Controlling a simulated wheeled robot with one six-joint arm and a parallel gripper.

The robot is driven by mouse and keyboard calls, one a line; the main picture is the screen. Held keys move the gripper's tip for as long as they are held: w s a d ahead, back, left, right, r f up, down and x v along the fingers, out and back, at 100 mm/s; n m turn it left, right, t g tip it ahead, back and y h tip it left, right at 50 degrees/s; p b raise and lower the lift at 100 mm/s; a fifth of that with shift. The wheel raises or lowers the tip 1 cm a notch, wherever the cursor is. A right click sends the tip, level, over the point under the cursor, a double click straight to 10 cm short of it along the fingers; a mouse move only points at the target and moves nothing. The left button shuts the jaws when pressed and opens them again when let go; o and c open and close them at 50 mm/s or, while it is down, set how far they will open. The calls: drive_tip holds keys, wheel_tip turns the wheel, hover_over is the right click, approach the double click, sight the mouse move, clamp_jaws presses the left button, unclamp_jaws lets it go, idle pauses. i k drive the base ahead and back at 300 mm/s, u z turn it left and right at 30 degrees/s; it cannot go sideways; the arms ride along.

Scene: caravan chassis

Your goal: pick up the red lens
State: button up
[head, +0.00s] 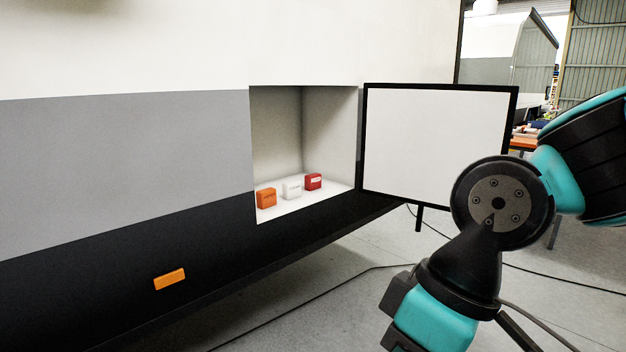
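The red lens (313,181) is a small red block with a pale label. It sits on the white floor of an open compartment in the caravan's side, at the right end of a row of three lenses. A white lens (291,187) is just left of it, and an orange lens (266,198) is at the left end. My arm is at the right of the head view, well apart from the compartment. My gripper's fingers do not show; the arm runs off the bottom edge.
The compartment (292,125) is a recess with pale walls. Its black-framed door (440,145) stands open at the right, between the recess and my arm. An orange marker (169,279) is on the black lower skirt. Cables lie on the concrete floor (330,290).

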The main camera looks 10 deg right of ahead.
sight(312, 181)
drive_tip(key=z, duration=0.3)
drive_tip(key=i, duration=1.65)
drive_tip(key=u, duration=0.6)
drive_tip(key=i, duration=0.8)
drive_tip(key=u, duration=0.05)
